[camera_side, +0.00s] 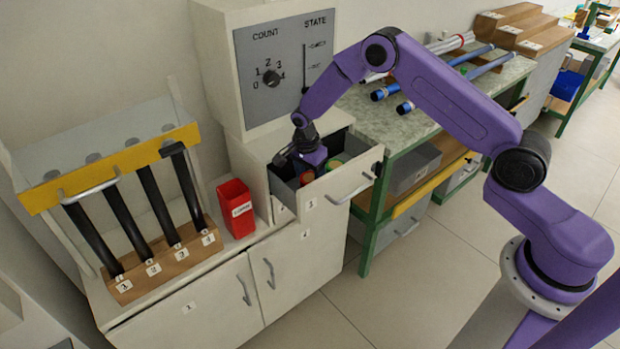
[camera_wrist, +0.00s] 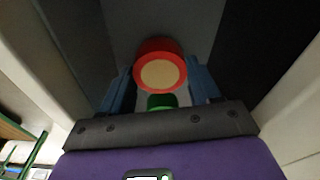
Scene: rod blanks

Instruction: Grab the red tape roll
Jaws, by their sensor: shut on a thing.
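The red tape roll (camera_wrist: 160,70) shows in the wrist view as a red ring with a tan centre. My gripper (camera_wrist: 160,82) has a blue finger on each side of it and is shut on it. In the side view my gripper (camera_side: 305,165) reaches down into the open drawer (camera_side: 352,184); its fingers are mostly hidden there. A red roll (camera_side: 305,178) shows in the drawer by the gripper. A green roll (camera_wrist: 161,102) lies close to the red one, between the fingers' bases in the wrist view.
The drawer walls stand close around my gripper. A cabinet with a dial panel (camera_side: 280,72) rises behind it. A red box (camera_side: 236,207) and a rack of black rods (camera_side: 125,215) stand to the left. A green-framed bench (camera_side: 430,120) is to the right.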

